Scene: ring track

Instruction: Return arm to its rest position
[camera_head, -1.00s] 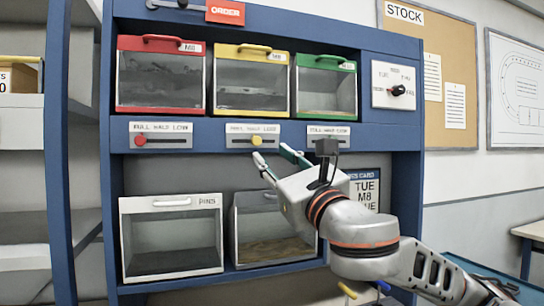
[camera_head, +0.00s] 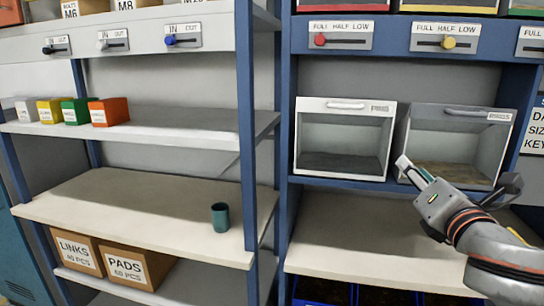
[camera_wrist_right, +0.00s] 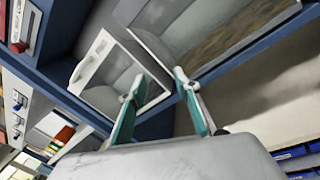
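My right arm comes in from the right edge of the head view. I cannot tell whether a fingertip touches the bin. My left gripper and arm are not in view.
A white-framed PINS bin (camera_head: 346,103) sits left of the gripper. A bare shelf (camera_head: 370,240) lies below. At left, shelving holds a teal cup (camera_head: 220,217), small coloured boxes (camera_head: 108,111) and cardboard boxes (camera_head: 138,266). A blue upright (camera_head: 247,130) divides the two units.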

